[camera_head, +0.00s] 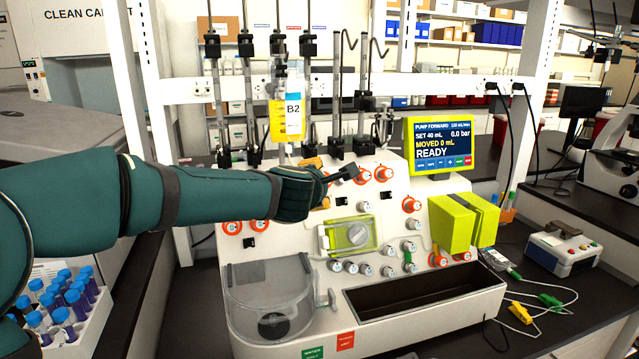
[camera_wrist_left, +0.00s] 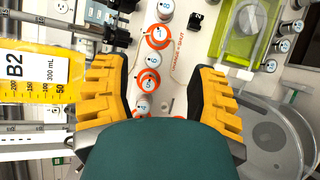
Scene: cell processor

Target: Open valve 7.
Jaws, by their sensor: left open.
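My left gripper (camera_head: 334,183) is open in front of the cell processor's valve panel. Farther up the row are a white knob (camera_wrist_left: 153,60) and another orange-ringed knob (camera_wrist_left: 157,37). I cannot read for sure which is valve 7. In the head view orange-ringed knobs (camera_head: 383,174) show right of the gripper; my arm hides part of the panel.
A yellow bag marked B2 (camera_head: 288,119) hangs from poles above the panel. A green pump door (camera_head: 347,236) is below the gripper. A screen (camera_head: 438,144) reads READY. A clear round vessel (camera_head: 268,298) and an empty trough (camera_head: 420,292) are at the front.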

